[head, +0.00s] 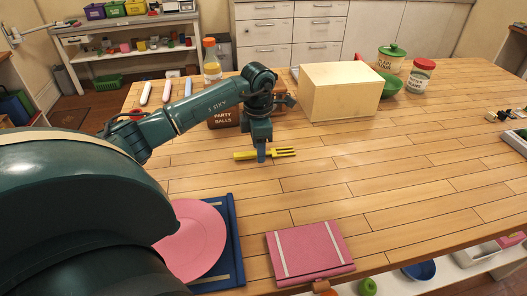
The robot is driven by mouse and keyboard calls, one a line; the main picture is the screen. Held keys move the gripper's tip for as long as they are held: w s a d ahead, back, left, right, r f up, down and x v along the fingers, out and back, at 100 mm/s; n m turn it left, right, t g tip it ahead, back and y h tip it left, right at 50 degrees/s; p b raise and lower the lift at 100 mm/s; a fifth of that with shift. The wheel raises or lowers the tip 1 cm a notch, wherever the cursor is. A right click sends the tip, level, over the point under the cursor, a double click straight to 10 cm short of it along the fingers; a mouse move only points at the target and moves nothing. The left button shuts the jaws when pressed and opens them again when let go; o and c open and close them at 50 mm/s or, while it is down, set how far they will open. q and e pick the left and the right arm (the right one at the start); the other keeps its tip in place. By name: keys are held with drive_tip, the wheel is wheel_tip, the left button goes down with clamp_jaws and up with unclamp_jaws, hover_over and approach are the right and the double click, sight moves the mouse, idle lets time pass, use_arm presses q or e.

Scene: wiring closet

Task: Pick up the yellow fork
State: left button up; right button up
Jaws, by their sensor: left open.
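The yellow fork (281,152) lies flat on the wooden table, its tines toward the right and its handle toward the left. My left gripper (261,157) points down at the fork, over the part between handle and tines. It hides a short stretch of the fork. The gripper is open; I cannot tell whether its fingers stand on both sides of the fork or touch it. My right gripper is not in view.
Jars and a green bowl (391,84) are at the back right. A pink plate (193,240) and a pink book (309,251) lie in front. The table's right middle (420,160) is clear.

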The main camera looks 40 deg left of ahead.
use_arm(q)
drive_tip(key=shift+f, duration=0.3)
drive_tip(key=shift+c, duration=0.4)
drive_tip(key=c, duration=0.7)
drive_tip(key=shift+r, duration=0.1)
